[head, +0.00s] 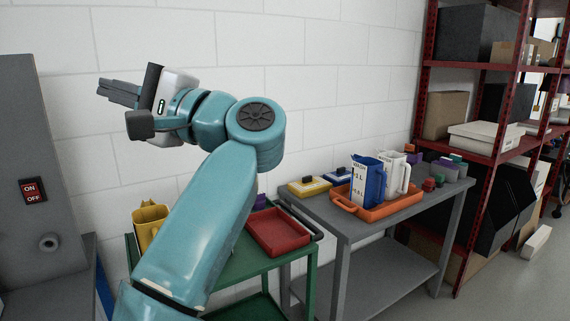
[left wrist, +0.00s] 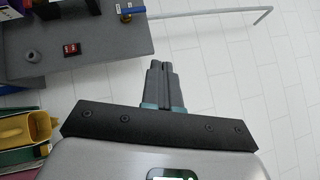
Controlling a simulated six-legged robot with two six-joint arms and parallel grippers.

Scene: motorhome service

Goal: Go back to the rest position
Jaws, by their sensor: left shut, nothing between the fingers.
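My left gripper (head: 118,93) is raised in front of the white block wall, at the upper left of the head view, with its fingers pointing left. It is shut and empty. In the left wrist view its two fingers (left wrist: 165,87) lie side by side with nothing between them, over the light tiled floor. My teal left arm rises from the bottom of the head view and bends left at the top. My right gripper does not show in either view.
A grey cabinet (head: 30,130) with an ON/OFF switch (head: 33,190) stands at the left. A green cart (head: 235,262) holds a yellow jug (head: 148,222) and a red tray (head: 280,232). A grey table (head: 335,222) holds an orange tray (head: 395,207) with jugs. Red shelving (head: 423,110) stands right.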

